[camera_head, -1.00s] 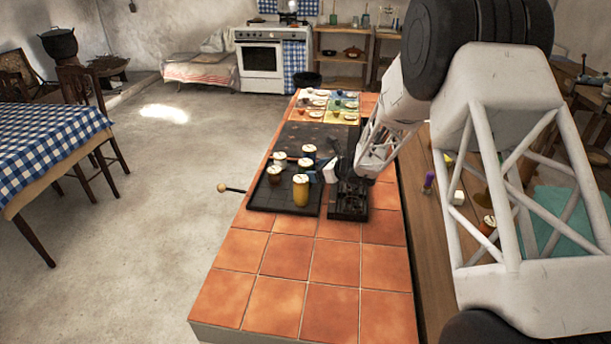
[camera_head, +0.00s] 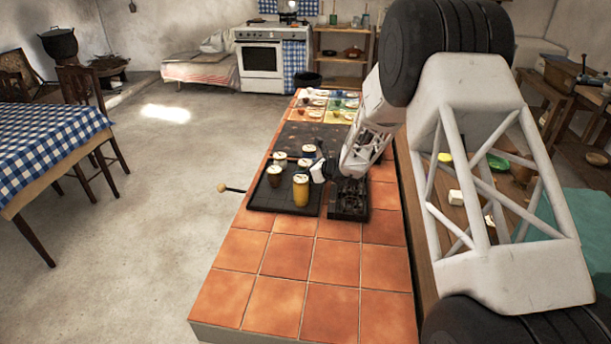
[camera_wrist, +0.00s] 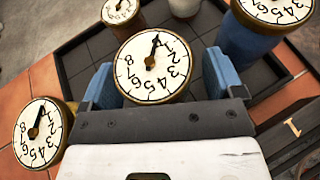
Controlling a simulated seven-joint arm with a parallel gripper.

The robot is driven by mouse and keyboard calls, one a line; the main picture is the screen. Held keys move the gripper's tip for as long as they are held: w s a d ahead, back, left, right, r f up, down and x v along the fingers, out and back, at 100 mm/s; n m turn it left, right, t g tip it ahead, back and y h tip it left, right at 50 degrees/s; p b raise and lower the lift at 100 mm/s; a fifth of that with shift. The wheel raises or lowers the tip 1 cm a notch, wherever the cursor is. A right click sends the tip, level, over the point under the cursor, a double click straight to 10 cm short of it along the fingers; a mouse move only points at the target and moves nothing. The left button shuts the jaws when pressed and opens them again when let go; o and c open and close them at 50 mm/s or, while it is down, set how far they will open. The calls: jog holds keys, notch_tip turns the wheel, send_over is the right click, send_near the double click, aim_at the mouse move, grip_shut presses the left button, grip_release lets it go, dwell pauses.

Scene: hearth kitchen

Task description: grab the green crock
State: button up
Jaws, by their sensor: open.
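Several crocks with white dial lids stand on a dark tray (camera_head: 262,205). None shows a clearly green side. In the wrist view, one crock (camera_wrist: 152,68) stands between the two blue fingers of my gripper (camera_wrist: 160,82). Its side is mostly hidden under its lid, so I cannot tell its colour surely. My gripper also shows in the head view (camera_head: 318,171), low at the right side of the tray. It is open, with a finger on each side of this crock (camera_head: 304,162); whether they touch it is unclear.
A yellow crock (camera_wrist: 42,135) is close to the left finger, and a blue crock (camera_wrist: 238,45) is close beyond the right finger. A brown crock (camera_head: 274,178) and a pale crock (camera_wrist: 184,8) stand farther in. A dark rack (camera_head: 349,200) lies right of the tray. The front tiles are clear.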

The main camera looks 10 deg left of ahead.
dwell(0.3)
jog(key=c, duration=1.2)
jog(key=shift+c, duration=0.2)
jog(key=shift+r, duration=0.1)
jog(key=shift+r, duration=4.95)
